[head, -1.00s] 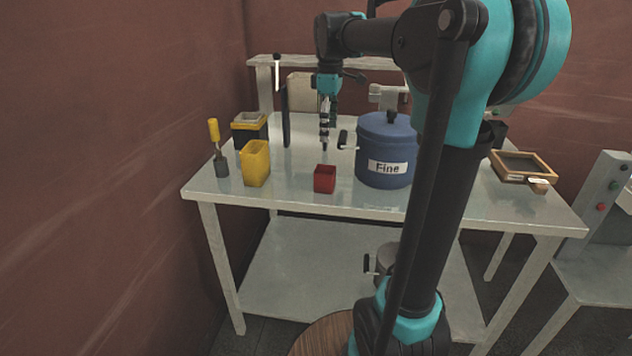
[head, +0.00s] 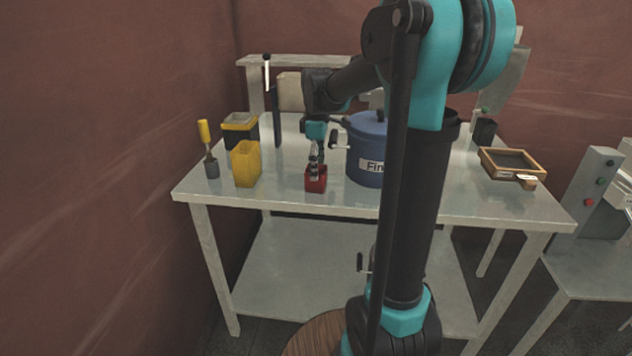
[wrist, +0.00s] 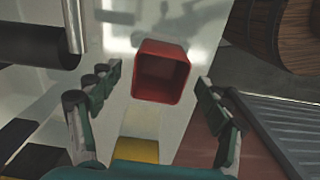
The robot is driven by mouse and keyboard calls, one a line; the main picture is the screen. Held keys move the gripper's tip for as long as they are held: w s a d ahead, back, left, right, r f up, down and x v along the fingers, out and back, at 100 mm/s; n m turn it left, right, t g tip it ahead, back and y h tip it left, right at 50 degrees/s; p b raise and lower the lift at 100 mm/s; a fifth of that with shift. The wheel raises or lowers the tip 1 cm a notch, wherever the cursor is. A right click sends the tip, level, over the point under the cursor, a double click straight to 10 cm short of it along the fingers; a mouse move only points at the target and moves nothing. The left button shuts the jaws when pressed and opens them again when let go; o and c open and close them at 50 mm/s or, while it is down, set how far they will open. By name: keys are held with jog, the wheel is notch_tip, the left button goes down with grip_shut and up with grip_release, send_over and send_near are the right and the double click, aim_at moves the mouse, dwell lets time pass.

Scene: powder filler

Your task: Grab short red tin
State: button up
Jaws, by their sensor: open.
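The short red tin (head: 316,185) is a small open-topped square box standing upright on the light table, left of the blue pot. In the wrist view the tin (wrist: 162,72) shows its open top and empty-looking inside, just ahead of and between my two fingers. My gripper (head: 315,168) points down right over the tin in the head view. In the wrist view my gripper (wrist: 157,85) has its fingers spread wide, one on each side of the tin with a gap. Whether the fingertips are below the tin's rim cannot be told.
A blue pot (head: 365,150) labelled "Fine" stands close right of the tin. A taller yellow tin (head: 246,165) stands to the left, with a yellow-handled brush (head: 209,160) beyond it. A wooden-framed sieve (head: 510,165) lies at the right. The table's front edge is close to the tin.

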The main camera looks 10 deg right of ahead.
jog(key=shift+a+f, duration=0.15)
jog(key=shift+f, duration=2.1)
jog(key=c, duration=1.3)
jog(key=shift+r, duration=0.1)
